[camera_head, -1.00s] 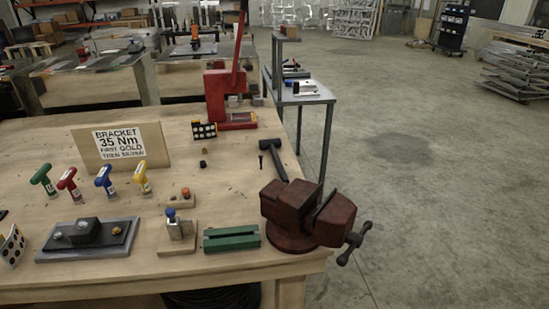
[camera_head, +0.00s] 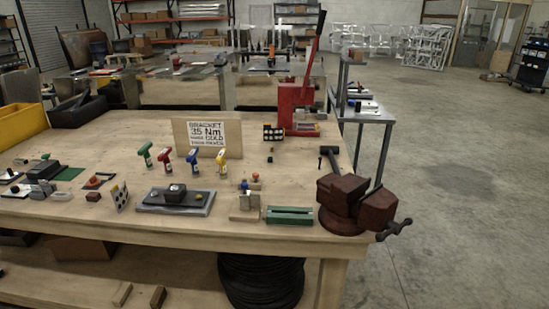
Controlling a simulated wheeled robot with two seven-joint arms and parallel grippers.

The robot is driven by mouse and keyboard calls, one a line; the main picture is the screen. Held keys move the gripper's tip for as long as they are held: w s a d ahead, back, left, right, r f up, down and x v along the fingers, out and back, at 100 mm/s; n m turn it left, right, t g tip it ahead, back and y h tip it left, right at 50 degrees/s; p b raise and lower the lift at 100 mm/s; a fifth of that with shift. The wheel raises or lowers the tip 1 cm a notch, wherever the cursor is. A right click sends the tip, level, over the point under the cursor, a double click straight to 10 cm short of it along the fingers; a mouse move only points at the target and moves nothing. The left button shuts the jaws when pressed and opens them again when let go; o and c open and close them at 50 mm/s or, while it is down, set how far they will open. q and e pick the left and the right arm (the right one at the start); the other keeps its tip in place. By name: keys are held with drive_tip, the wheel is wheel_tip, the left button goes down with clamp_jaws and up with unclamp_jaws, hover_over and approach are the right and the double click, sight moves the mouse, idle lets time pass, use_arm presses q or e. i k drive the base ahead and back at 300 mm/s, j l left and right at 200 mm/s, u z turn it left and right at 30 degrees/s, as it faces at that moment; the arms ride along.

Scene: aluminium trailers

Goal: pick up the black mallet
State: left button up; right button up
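The black mallet (camera_head: 330,158) lies on the wooden workbench (camera_head: 110,226) near its right edge. Its dark head points toward the back, and its handle runs toward the red-brown vise (camera_head: 348,203), which hides the handle's near end. A small dark bolt-like piece stands just left of the mallet. Neither of my grippers is in the head view, and nothing is touching the mallet.
The vise stands at the bench's front right corner, its handle sticking out past the edge. A green block (camera_head: 290,215) lies left of it. A red press (camera_head: 297,105) stands behind the mallet. A sign board (camera_head: 207,134) and several coloured-handled tools stand mid-bench. Open floor lies right.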

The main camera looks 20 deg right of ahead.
sight(331, 150)
drive_tip(key=l+u, duration=0.1)
drive_tip(key=u, duration=0.35)
drive_tip(key=l+u, duration=0.15)
drive_tip(key=u, duration=0.25)
drive_tip(key=l+u, duration=0.15)
drive_tip(key=u, duration=0.3)
drive_tip(key=l+u, duration=0.15)
drive_tip(key=u, duration=0.3)
drive_tip(key=l+u, duration=0.15)
drive_tip(key=u, duration=0.25)
drive_tip(key=k+l, duration=0.2)
drive_tip(key=l, duration=0.25)
drive_tip(key=k+l, duration=0.15)
drive_tip(key=l, duration=0.3)
drive_tip(key=k+l, duration=0.2)
drive_tip(key=l, duration=0.25)
drive_tip(key=k+l, duration=0.2)
drive_tip(key=l, duration=0.2)
drive_tip(key=k+l, duration=0.2)
drive_tip(key=l, duration=0.25)
drive_tip(key=k+l+u, duration=0.1)
drive_tip(key=l, duration=0.35)
drive_tip(key=k+l, duration=0.25)
drive_tip(key=l, duration=0.2)
drive_tip(key=k+l, duration=0.2)
drive_tip(key=l, duration=0.2)
